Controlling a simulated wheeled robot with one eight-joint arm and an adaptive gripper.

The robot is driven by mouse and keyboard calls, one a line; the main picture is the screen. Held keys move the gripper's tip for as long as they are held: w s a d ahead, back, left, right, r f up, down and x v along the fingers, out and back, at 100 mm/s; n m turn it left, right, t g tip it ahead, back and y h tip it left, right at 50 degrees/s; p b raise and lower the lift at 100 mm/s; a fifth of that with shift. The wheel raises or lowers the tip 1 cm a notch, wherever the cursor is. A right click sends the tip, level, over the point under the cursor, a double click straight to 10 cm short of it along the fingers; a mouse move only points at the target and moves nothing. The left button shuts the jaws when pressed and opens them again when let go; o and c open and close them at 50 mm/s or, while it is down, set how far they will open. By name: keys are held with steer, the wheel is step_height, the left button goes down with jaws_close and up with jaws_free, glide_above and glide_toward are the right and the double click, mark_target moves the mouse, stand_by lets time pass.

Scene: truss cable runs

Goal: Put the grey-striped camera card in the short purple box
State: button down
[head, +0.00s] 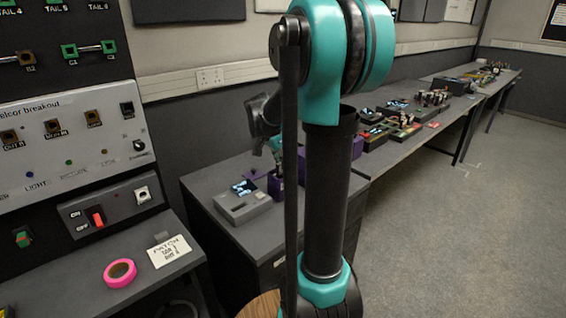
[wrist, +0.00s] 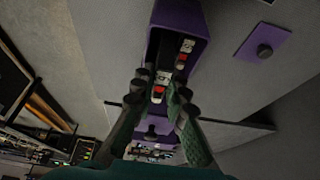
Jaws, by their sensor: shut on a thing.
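My gripper (wrist: 160,97) is shut on a small card (wrist: 158,91) with white and red parts. I cannot make out grey stripes on it. In the wrist view the card is at the near edge of an open purple box (wrist: 157,45); I cannot tell whether it is inside or above. Another white-and-red card (wrist: 184,54) is within the box outline. In the head view my gripper (head: 276,152) points down over a purple box (head: 275,187) on the grey counter. My arm hides part of that area, and I cannot tell which purple box is short.
A purple lid with a dark knob (wrist: 246,47) lies beside the box. A grey device with a lit screen (head: 242,207) stands in front. More purple (head: 357,147) shows behind my arm, and several devices line the far counter. Pink tape (head: 119,273) lies nearer.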

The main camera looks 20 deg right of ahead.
steer(key=shift+f, duration=0.25)
steer(key=shift+f, duration=0.3)
steer(key=c, duration=1.5)
jaws_free()
steer(key=shift+o, duration=0.2)
steer(key=shift+c, duration=1.2)
